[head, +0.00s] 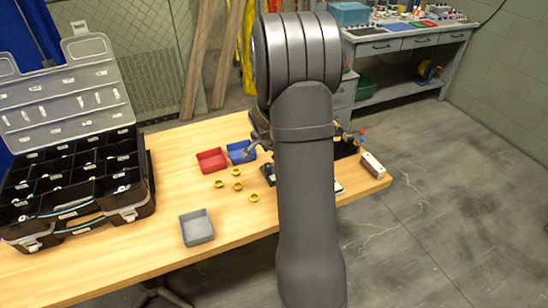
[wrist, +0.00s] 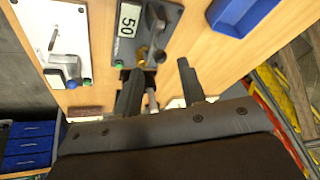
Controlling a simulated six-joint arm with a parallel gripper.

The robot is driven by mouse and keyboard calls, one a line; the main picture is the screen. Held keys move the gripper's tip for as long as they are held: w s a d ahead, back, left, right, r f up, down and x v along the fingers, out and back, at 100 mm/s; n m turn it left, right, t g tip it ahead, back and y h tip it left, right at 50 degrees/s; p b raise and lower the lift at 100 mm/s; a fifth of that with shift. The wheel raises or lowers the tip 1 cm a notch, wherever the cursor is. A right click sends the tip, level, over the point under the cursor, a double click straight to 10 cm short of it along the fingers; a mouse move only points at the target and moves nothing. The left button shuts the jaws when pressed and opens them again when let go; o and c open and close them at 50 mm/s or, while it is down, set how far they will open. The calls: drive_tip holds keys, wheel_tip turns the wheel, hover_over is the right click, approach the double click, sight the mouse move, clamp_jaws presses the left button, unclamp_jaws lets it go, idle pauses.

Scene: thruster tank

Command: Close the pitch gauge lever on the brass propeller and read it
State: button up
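In the wrist view, a grey gauge plate (wrist: 170,12) carries a white display (wrist: 128,20) reading "50" and a grey metal lever part (wrist: 154,18). A small brass piece (wrist: 142,55), probably the propeller, shows at the plate's near edge, close to my left finger. My gripper (wrist: 160,66) is open, its two dark fingers apart, just short of the plate. I cannot tell whether the left finger touches the brass piece or whether the lever is closed.
A white plate (wrist: 40,25) with its own lever lies beside the gauge. A blue tray (head: 241,152), a red tray (head: 211,160), a grey tray (head: 196,228) and several small brass pieces (head: 219,184) are on the table. An open black case (head: 128,212) stands at left.

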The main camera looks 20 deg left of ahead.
drive_tip(key=shift+x, duration=2.95)
clamp_jaws()
